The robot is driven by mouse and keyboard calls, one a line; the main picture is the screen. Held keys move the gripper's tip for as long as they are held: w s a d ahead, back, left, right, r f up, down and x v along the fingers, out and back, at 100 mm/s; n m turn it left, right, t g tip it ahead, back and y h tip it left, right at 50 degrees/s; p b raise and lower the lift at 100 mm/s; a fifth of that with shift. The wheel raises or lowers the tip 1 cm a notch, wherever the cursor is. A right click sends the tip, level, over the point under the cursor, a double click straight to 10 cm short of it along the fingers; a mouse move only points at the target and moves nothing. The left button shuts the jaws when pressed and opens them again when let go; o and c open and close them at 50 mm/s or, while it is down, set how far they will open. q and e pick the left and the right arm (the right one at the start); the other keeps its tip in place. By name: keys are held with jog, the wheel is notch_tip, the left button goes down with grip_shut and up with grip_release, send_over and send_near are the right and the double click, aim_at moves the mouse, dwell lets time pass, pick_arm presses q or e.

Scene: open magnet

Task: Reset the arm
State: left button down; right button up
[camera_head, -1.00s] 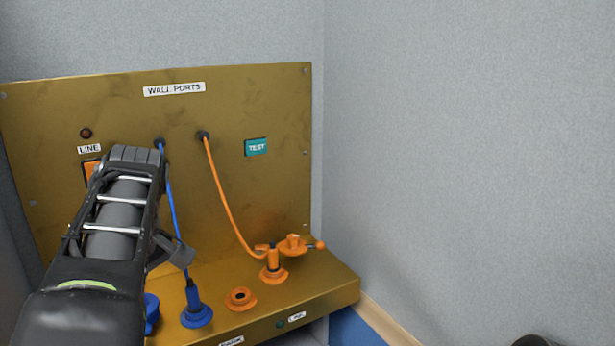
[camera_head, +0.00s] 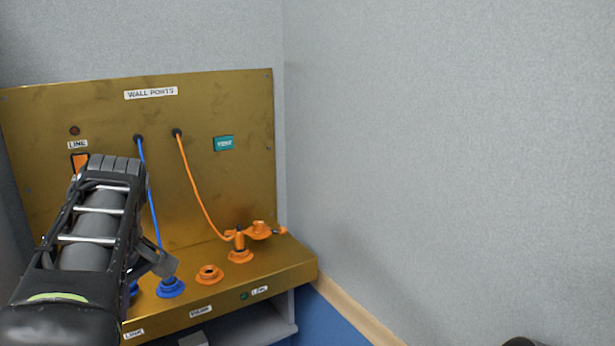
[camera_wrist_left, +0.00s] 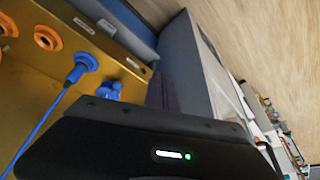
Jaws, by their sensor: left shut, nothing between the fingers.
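My left arm comes in from the left in the head view, in front of the brass panel (camera_head: 225,185). Its left gripper (camera_head: 165,266) hangs low near the blue cable and is shut with nothing held. My right gripper is not in view.
An empty orange socket (camera_head: 209,274) is beside an orange plug (camera_head: 239,243) with its cable. The right side is bare grey wall (camera_head: 450,160).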

pick_arm(q)
jog(key=w+a+f+m+t+h, duration=0.1)
jog(key=w+f+m+t+h, duration=0.15)
jog(key=f, duration=0.45)
jog(key=w+a+f+m+t+h, duration=0.1)
jog(key=w+a+f+h, duration=0.2)
jog(key=f, duration=0.4)
jog(key=w+d+f+m+h, duration=0.1)
jog(key=d+f, duration=0.4)
jog(key=f, duration=0.2)
jog(key=w+d+f+h, duration=0.1)
jog(key=d+f, duration=0.3)
jog(key=f, duration=0.3)
jog(key=s+d+f+m+g+h, duration=0.1)
jog(key=s+d+f+m, duration=0.1)
jog(key=s+d+f, duration=0.35)
jog(key=s+d+f+m+g, duration=0.1)
jog(key=s+d+f, duration=0.2)
jog(key=d+f, duration=0.55)
jog(key=s+d+f+m+g, duration=0.2)
jog(key=s+d+f+m, duration=0.1)
jog(key=s+f, duration=0.9)
jog(key=s, duration=0.4)
jog(key=shift+m+g+y, duration=0.35)
jog(key=c, duration=2.1)
grip_release()
jog(key=shift+d+r, duration=0.1)
